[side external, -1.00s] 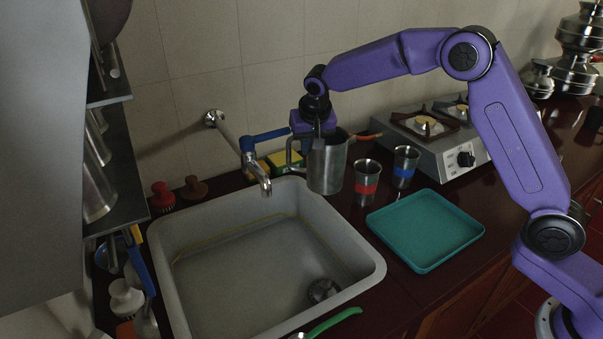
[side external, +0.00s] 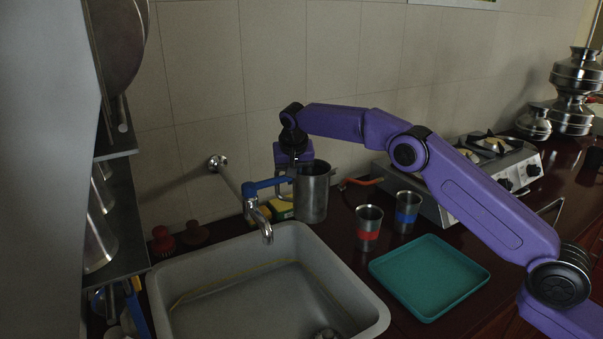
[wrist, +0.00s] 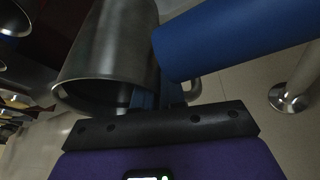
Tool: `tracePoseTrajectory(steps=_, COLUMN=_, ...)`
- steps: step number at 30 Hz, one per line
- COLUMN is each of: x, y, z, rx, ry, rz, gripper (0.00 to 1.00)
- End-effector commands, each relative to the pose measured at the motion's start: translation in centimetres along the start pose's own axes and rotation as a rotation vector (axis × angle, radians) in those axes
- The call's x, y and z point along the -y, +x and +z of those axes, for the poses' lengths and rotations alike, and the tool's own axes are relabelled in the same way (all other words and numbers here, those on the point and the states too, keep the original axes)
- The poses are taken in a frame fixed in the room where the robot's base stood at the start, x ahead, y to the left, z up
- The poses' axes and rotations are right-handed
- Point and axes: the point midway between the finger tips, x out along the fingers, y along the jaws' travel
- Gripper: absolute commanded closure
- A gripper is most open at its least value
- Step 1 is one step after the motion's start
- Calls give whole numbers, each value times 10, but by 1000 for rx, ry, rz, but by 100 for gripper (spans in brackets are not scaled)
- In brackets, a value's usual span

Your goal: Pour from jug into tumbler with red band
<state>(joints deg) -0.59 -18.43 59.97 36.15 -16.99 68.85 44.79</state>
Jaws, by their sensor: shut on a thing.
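The steel jug (side external: 314,197) is upright just behind the sink's back right corner; whether its base touches the counter is unclear. My gripper (side external: 290,172) is at its left, shut on the jug at its handle side; the grip itself is mostly hidden.
The tap (side external: 262,220) with its blue lever (side external: 268,184) is close to the jug's left; the lever looms near it in the wrist view (wrist: 235,35). The sink (side external: 378,318) is in front. A teal tray (side external: 430,278) and a stove (side external: 440,210) are to the right.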

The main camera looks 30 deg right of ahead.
Motion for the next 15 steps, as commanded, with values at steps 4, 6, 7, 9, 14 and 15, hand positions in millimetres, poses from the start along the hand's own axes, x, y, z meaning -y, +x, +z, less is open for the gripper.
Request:
tracePoseTrajectory(steps=4, x=3, y=1, z=-2, rx=-6, ry=6, rz=-1, gripper=100)
tracePoseTrajectory(steps=6, x=3, y=1, z=-2, rx=-8, ry=8, rz=-4, gripper=100)
tracePoseTrajectory(steps=7, x=3, y=1, z=-2, rx=-9, ry=9, rz=-6, gripper=100)
tracePoseTrajectory(steps=9, x=2, y=1, z=-2, rx=-14, ry=13, rz=-15, gripper=100)
tracePoseTrajectory(steps=14, x=-2, y=0, z=-1, rx=-30, ry=26, rz=-47, gripper=100)
tracePoseTrajectory(steps=15, x=-3, y=0, z=0, rx=-34, ry=30, rz=-57, gripper=100)
